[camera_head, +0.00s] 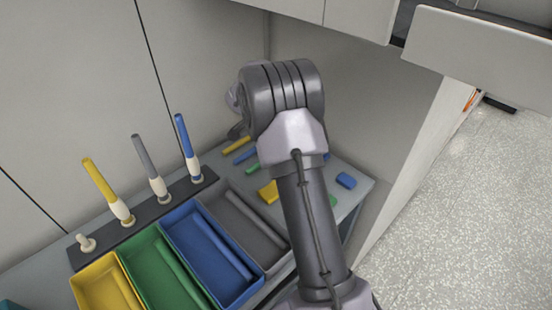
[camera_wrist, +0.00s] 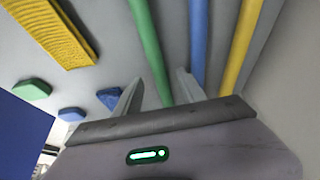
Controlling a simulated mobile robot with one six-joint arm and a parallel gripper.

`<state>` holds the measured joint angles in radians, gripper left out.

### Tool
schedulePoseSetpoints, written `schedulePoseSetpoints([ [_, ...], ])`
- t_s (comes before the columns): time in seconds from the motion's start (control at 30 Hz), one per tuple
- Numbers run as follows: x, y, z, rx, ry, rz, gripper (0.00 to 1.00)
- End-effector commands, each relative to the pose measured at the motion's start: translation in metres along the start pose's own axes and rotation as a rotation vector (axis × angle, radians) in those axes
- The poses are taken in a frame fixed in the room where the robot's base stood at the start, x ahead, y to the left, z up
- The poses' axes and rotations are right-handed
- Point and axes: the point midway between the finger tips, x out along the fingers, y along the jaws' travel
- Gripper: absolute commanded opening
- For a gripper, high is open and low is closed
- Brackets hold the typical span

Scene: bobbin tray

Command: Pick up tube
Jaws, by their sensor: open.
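Three loose tubes lie side by side on the grey surface: a green tube (camera_wrist: 146,38), a blue tube (camera_wrist: 198,45) and a yellow tube (camera_wrist: 240,45). My gripper (camera_wrist: 162,75) is open and empty in the wrist view. In that picture the green tube runs between its two fingers, and the blue tube is just right of the right finger. I cannot tell the height gap. In the head view, the yellow tube (camera_head: 237,144) and blue tube (camera_head: 245,155) show left of my arm, which mostly hides the gripper. The green tube (camera_head: 250,168) is partly hidden.
A dark rack (camera_head: 143,235) holds upright yellow, grey and blue tubes on pegs, with one bare peg (camera_head: 87,243). Yellow, green, blue and grey trays stand before it. A ribbed yellow block (camera_wrist: 52,30) and small blocks lie nearby. A wall borders the surface behind.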

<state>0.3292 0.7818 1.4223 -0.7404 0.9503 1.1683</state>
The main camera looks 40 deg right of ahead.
Motion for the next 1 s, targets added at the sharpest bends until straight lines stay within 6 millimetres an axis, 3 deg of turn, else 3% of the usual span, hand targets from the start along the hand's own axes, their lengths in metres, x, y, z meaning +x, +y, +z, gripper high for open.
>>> schedulePoseSetpoints([
  [0.03, 0.016, 0.0, 0.002, 0.0, -0.001, 0.001, 0.48],
  [0.07, 0.02, 0.0, 0.002, 0.0, 0.0, 0.0, 0.48],
  [0.27, 0.019, 0.0, 0.0, 0.0, 0.0, 0.0, 0.48],
  [0.5, 0.019, 0.0, 0.0, 0.0, 0.0, 0.0, 0.03],
  [0.53, 0.019, 0.0, 0.0, -0.001, 0.0, 0.0, 0.0],
  [0.87, 0.017, 0.0, -0.001, 0.0, 0.0, 0.0, 0.0],
  [1.0, 0.006, 0.0, -0.006, -0.001, 0.0, 0.0, 0.0],
])
